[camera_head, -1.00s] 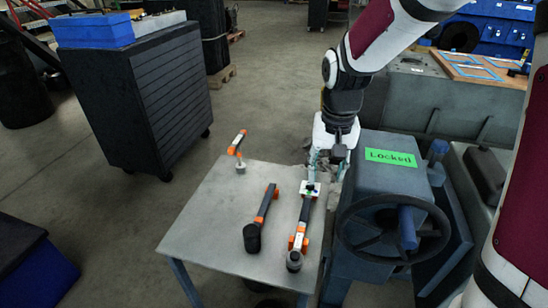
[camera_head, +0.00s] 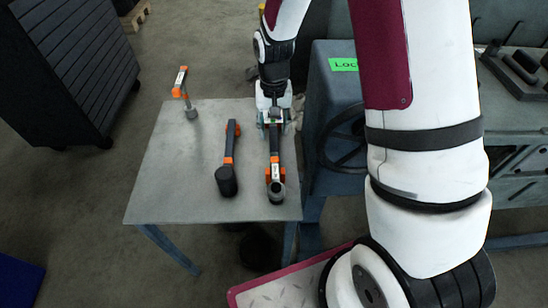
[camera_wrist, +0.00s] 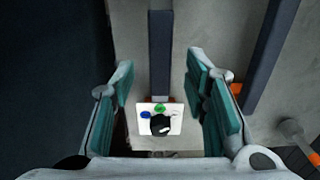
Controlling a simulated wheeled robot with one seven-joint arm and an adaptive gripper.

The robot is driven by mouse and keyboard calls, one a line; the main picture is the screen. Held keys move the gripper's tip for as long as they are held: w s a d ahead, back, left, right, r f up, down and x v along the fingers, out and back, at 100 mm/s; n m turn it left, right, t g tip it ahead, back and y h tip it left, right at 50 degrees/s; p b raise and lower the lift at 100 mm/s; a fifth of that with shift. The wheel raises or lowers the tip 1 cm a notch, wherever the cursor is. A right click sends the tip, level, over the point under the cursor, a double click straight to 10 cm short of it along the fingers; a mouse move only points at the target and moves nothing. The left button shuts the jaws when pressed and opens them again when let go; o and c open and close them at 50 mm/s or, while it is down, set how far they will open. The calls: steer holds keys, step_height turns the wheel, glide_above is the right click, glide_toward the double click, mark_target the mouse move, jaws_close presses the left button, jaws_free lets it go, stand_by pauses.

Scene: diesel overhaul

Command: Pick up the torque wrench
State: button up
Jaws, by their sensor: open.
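Three black-and-orange tools are on the grey table (camera_head: 175,165); I cannot tell for certain which is the torque wrench. The right-hand tool (camera_head: 275,170) is long and dark, with orange parts and a round head at its near end. My gripper (camera_head: 273,122) is open over its far end. In the wrist view, the tool's dark bar (camera_wrist: 160,50) runs up the middle, and a white tag with coloured marks (camera_wrist: 160,119) lies between the teal-padded fingers. Contact is not clear. The middle tool (camera_head: 229,158) lies beside it; a smaller one (camera_head: 182,82) stands at the back left.
A blue-grey machine with a handwheel and a green sign (camera_head: 343,64) stands close to the right of the table. My arm covers part of it. A dark cabinet (camera_head: 75,60) stands back left. The table's left half is mostly bare.

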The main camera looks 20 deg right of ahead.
mark_target(273, 138)
steer(key=shift+f+b, duration=0.55)
steer(key=shift+f, duration=2.25)
jaws_close()
